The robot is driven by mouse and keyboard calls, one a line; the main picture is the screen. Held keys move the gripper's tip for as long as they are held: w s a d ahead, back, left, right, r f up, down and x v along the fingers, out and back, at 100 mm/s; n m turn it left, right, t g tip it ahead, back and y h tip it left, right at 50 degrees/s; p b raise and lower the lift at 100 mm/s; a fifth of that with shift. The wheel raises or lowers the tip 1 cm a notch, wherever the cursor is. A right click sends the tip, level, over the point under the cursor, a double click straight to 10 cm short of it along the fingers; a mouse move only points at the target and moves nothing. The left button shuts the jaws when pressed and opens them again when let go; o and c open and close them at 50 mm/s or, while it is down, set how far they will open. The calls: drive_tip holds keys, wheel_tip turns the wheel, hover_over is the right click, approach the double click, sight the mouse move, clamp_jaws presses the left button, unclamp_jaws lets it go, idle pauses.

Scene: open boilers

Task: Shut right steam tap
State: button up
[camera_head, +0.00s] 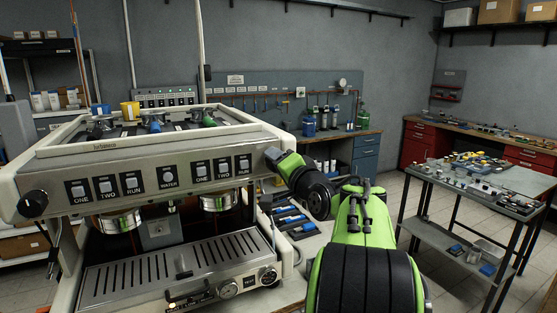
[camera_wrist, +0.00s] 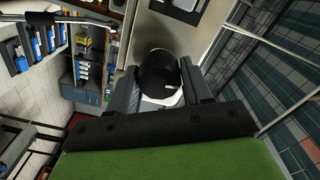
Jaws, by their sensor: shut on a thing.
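The espresso machine (camera_head: 150,155) stands at the left in the head view, with labelled buttons on its front panel. A black round tap knob (camera_wrist: 158,74) sits between the two dark fingers of my gripper (camera_wrist: 165,92) in the wrist view. The fingers are shut on the knob, one on each side, at the machine's right front corner. In the head view my gripper (camera_head: 275,157) reaches that corner and its dark body hides the right tap. The left steam tap (camera_head: 32,203) is a black knob at the panel's left end.
The drip tray (camera_head: 175,262) and gauges are below the panel. Dark blue-handled items (camera_head: 290,218) lie on the counter right of the machine. A cluttered worktable (camera_head: 480,185) stands at the right. Grey tiled floor lies between.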

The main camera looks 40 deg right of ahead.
drive_tip(key=shift+m+p, duration=0.4)
drive_tip(key=shift+m, duration=0.7)
drive_tip(key=shift+f, duration=0.1)
drive_tip(key=o, duration=1)
drive_tip(key=shift+c, duration=0.2)
drive_tip(key=shift+s, duration=0.15)
drive_tip(key=b+v, duration=0.3)
drive_tip(key=v, duration=1.2)
drive_tip(key=shift+s, duration=0.25)
drive_tip(key=shift+a, duration=0.15)
